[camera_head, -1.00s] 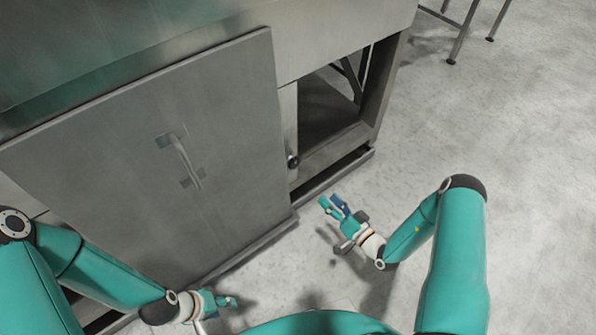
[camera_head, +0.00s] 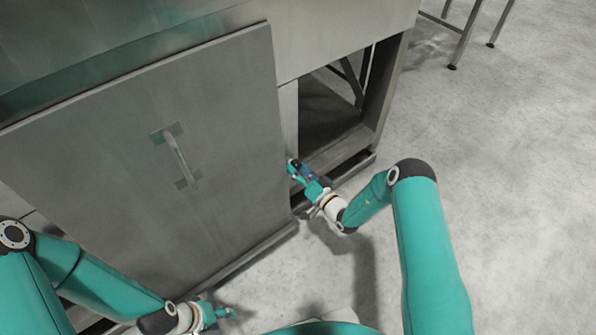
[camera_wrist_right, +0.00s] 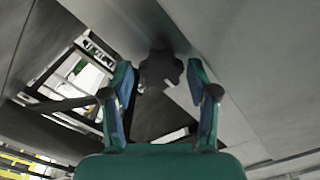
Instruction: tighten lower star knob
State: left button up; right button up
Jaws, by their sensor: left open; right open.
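The lower star knob (camera_wrist_right: 160,70) is a dark, lobed knob on the metal frame, seen in the right wrist view just beyond and between my right fingertips. In the head view my right gripper hides it. My right gripper (camera_head: 293,168) is at the frame post beside the door's right edge; its open fingers also show in the right wrist view (camera_wrist_right: 161,82), one on each side of the knob with gaps. My left gripper (camera_head: 226,313) is open and empty, low in front of the cabinet door.
The large grey metal door (camera_head: 110,150) with a bar handle (camera_head: 180,158) stands left of my right gripper. An open frame bay (camera_head: 330,115) lies to its right. The floor (camera_head: 500,200) on the right is clear, with metal stand legs (camera_head: 462,40) at the back.

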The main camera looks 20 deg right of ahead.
jog(key=shift+w+a, duration=0.15)
jog(key=shift+w, duration=0.1)
jog(key=c, duration=0.9)
